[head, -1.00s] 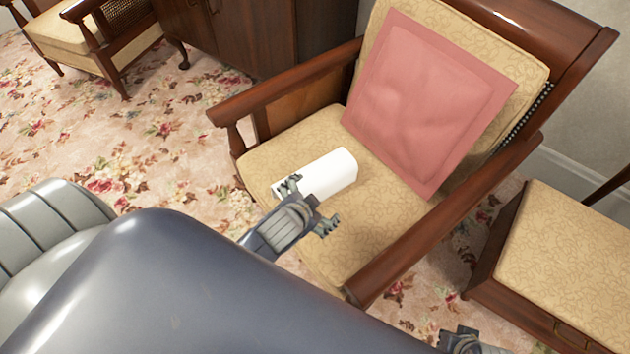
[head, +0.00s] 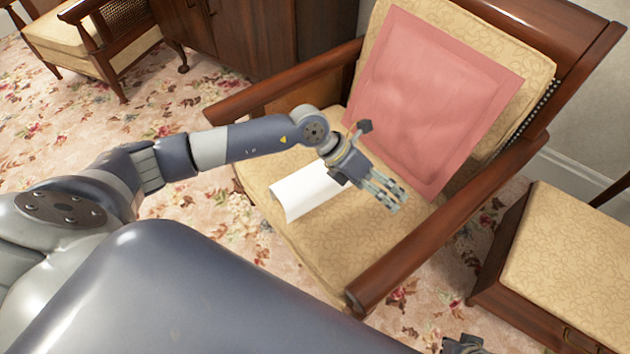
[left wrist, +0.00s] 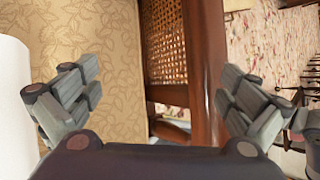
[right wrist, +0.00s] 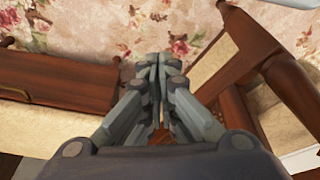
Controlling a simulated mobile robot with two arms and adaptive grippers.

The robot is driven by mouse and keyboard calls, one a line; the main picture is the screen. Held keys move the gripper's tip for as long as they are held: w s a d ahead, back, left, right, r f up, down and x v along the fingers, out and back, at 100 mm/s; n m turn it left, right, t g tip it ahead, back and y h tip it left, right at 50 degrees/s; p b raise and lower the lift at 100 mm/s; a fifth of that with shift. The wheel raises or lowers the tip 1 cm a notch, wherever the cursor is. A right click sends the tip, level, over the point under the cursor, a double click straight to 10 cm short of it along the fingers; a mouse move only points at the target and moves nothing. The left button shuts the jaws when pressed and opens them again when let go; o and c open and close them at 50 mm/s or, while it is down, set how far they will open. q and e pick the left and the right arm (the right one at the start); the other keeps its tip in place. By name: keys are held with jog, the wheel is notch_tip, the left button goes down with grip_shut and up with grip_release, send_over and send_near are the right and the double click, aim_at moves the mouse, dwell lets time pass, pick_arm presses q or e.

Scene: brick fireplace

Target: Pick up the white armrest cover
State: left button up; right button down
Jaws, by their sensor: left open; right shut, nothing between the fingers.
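The white armrest cover (head: 303,192) lies on the tan patterned seat cushion (head: 345,240) of the wooden armchair. Its right end is hidden behind my left gripper in the head view. My left gripper (head: 382,162) is open and empty above the seat, just right of the cover. In the left wrist view the cover (left wrist: 14,105) shows at the left edge, outside the spread fingers (left wrist: 158,92). My right gripper (right wrist: 158,65) is shut and empty. Only a little of it (head: 462,345) shows at the bottom of the head view.
A pink cushion (head: 430,100) leans on the chair back, close behind my left gripper. Wooden armrests (head: 440,230) border the seat on both sides. A tan-topped stool (head: 570,260) stands at the right. A cabinet (head: 265,40) and another chair (head: 85,40) are farther back.

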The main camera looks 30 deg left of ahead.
aim_at(314, 172)
pick_arm(q)
jog(key=a+f+y, duration=0.1)
jog(key=a+y, duration=0.1)
jog(key=a, duration=0.4)
jog(key=w+a+f+y, duration=0.1)
jog(key=a+y, duration=0.2)
jog(key=a, duration=0.3)
jog(key=w+a+f+y, duration=0.1)
jog(key=a+f+y, duration=0.1)
jog(key=a, duration=0.4)
jog(key=shift+w+a+g, duration=0.2)
jog(key=shift+a+g, duration=0.05)
jog(key=shift+g, duration=0.15)
jog(key=f, duration=0.3)
jog(key=f+b, duration=0.1)
jog(key=shift+w+f, duration=0.35)
jog(key=shift+f, duration=0.05)
jog(key=shift+w+d+f+b, duration=0.1)
jog(key=shift+d+f+b, duration=0.2)
jog(key=shift+f, duration=1.1)
jog(key=shift+w+d+f+b, duration=0.1)
jog(key=shift+f+b, duration=0.3)
jog(key=shift+f, duration=1)
pick_arm(e)
jog(key=v, duration=0.7)
jog(key=shift+w+r+t, duration=0.2)
jog(key=shift+r+t, duration=0.05)
jog(key=shift+t, duration=0.05)
